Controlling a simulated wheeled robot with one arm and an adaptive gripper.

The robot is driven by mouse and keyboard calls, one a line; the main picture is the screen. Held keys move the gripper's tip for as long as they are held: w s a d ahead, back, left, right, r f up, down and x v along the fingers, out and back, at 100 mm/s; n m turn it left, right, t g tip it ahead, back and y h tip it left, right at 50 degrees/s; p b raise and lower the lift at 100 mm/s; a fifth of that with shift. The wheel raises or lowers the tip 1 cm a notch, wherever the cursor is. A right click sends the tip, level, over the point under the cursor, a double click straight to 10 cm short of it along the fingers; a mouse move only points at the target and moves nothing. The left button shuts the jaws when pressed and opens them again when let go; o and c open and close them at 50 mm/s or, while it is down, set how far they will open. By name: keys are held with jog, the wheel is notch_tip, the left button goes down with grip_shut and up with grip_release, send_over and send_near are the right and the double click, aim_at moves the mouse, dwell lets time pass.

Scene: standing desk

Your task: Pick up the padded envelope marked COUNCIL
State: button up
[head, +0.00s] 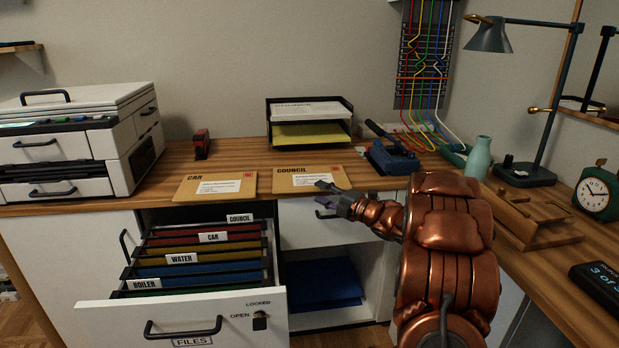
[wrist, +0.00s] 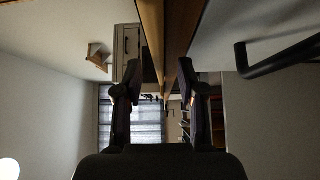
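The padded envelope marked COUNCIL (head: 291,182) is tan with a white label and a red stamp. It lies flat on the desk at the front edge. My gripper (head: 325,191) is at its front right edge, with the fingertips overlapping that corner in the head view. In the wrist view the two fingers of my gripper (wrist: 161,86) stand apart, with brown edge-on strips between and beyond them. I cannot tell there which strip is envelope and which is desk, or whether the fingers touch the envelope.
A similar envelope marked CAR (head: 208,188) lies to the left. Below, an open file drawer (head: 190,312) with labelled folders juts out. A paper tray (head: 309,124) stands behind, a blue hole punch (head: 392,158) to the right.

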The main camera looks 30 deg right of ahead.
jog(key=shift+w+a, duration=0.15)
jog(key=shift+w, duration=0.35)
jog(key=shift+c, duration=0.2)
grip_shut()
